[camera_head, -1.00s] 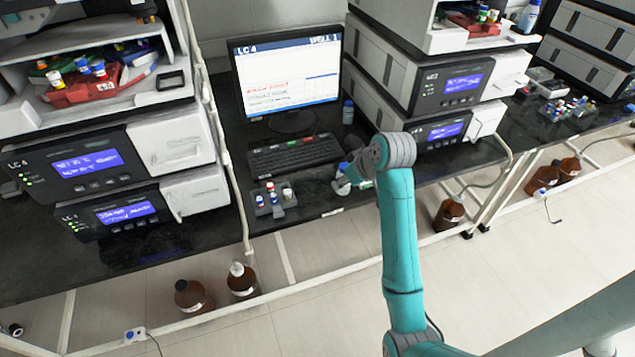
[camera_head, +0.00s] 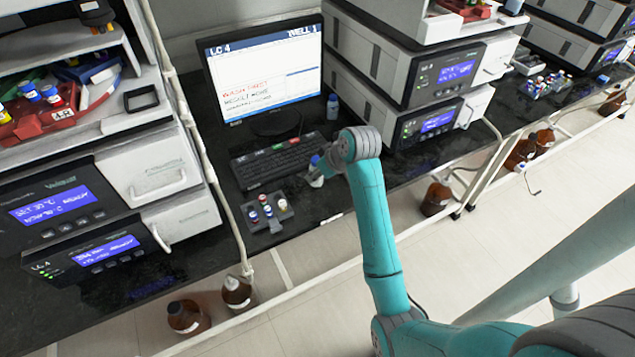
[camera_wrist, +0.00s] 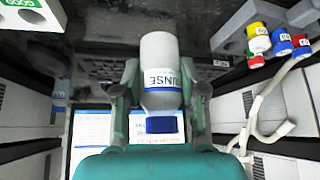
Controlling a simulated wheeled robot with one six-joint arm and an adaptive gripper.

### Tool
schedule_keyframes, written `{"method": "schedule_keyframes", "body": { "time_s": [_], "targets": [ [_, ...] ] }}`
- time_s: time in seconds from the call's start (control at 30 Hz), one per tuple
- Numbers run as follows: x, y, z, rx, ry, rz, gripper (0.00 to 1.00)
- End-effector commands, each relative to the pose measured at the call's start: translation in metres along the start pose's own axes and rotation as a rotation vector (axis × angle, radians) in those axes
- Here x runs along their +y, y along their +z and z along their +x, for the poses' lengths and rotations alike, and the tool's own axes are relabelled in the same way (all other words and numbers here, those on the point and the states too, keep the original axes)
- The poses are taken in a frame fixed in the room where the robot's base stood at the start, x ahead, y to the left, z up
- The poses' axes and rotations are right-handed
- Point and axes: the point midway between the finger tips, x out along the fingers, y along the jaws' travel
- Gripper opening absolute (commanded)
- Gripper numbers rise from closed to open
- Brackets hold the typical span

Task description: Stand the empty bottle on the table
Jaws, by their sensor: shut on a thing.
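A white bottle with a blue cap and a label reading RINSE (camera_wrist: 160,75) sits between the two fingers of my gripper (camera_wrist: 160,88) in the wrist view. The fingers are shut on its sides. In the head view the held bottle (camera_head: 316,177) looks roughly upright over the black table (camera_head: 345,195), just in front of the keyboard's right end. I cannot tell whether its base touches the table, nor whether it is empty. My gripper (camera_head: 324,166) is partly hidden by my wrist.
The keyboard (camera_head: 278,160) and monitor (camera_head: 265,72) stand behind. A small rack of vials (camera_head: 268,213) is to the left. Another blue-capped bottle (camera_head: 333,107) stands beside the monitor. Instrument stacks (camera_head: 437,85) rise at the right. The table's front edge is close.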

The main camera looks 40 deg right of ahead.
Motion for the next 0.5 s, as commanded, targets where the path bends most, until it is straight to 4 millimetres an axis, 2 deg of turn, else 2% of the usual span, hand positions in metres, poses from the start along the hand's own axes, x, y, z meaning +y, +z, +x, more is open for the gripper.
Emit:
{"method": "schedule_keyframes", "body": {
  "time_s": [0.17, 0.4, 0.5],
  "targets": [
    [0.000, 0.006, 0.009, -0.001, 0.000, -0.001, 0.22],
    [0.000, 0.022, 0.034, -0.001, -0.001, 0.001, 0.22],
    [0.000, 0.024, 0.037, 0.000, 0.000, 0.000, 0.22]
  ]
}}
